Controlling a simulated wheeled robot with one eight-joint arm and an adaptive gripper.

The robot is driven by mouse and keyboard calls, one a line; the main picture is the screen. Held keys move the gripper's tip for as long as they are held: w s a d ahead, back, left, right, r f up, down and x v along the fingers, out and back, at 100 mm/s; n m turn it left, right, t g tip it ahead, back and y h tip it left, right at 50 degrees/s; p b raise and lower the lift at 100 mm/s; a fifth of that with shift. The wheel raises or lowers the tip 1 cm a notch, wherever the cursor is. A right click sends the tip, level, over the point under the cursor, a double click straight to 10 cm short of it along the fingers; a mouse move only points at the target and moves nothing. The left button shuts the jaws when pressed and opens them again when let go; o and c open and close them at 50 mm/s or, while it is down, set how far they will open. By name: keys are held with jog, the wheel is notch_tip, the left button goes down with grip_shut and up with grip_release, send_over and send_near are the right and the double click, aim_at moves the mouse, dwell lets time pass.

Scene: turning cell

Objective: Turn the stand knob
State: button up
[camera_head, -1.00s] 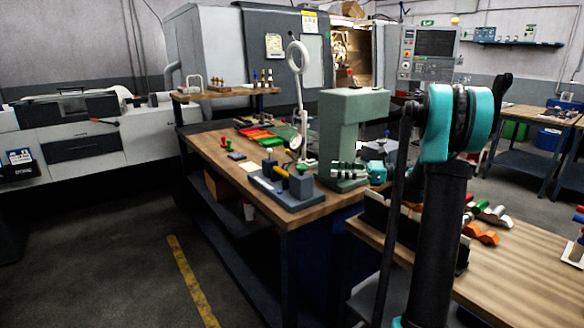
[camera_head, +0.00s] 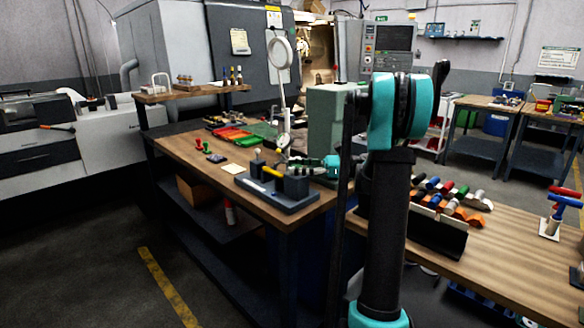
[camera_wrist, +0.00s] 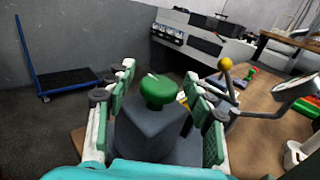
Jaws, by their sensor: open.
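A round green knob (camera_wrist: 158,90) sits on top of a dark grey stand (camera_wrist: 152,133) in the wrist view. My gripper (camera_wrist: 158,82) is open, with one finger on each side of the knob and stand. Gaps show between the fingers and the knob, so I see no grip on it. I cannot make out the knob there.
A green press-like column (camera_head: 326,120) stands close by my arm. A ring magnifier (camera_head: 280,52) stands behind the gripper. The wrist view shows a yellow ball-ended lever (camera_wrist: 226,64) just right of the fingers. A second bench (camera_head: 500,245) holds several coloured-handled tools.

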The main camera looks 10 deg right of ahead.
jog(key=shift+c, duration=0.2)
jog(key=c, duration=1.1)
jog(key=shift+o, duration=0.2)
